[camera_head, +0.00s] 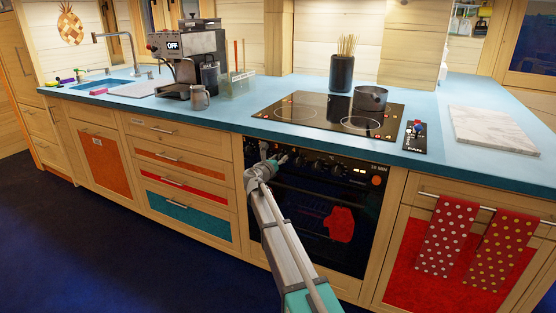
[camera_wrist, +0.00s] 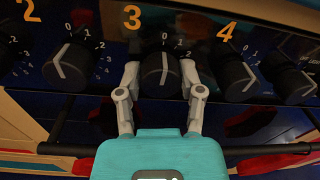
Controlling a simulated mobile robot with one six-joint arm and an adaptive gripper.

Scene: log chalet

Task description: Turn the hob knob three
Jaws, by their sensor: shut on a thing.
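The hob knob three (camera_wrist: 160,74) is a black knob with a pale pointer line, under an orange number 3 in the wrist view. Its pointer stands roughly upright, close to the 0 mark. My gripper (camera_wrist: 160,78) has one finger on each side of this knob and is shut on it. In the head view my gripper (camera_head: 272,161) is at the left part of the oven's control panel and hides some of the knobs. The black hob (camera_head: 300,119) is set in the blue worktop above.
Neighbouring knobs stand close on both sides, knob two (camera_wrist: 68,68) at left and knob four (camera_wrist: 236,78) at right. The oven door handle (camera_wrist: 265,150) runs below. A dark saucepan (camera_head: 370,98) stands on the hob. Spotted towels (camera_head: 447,235) hang at right.

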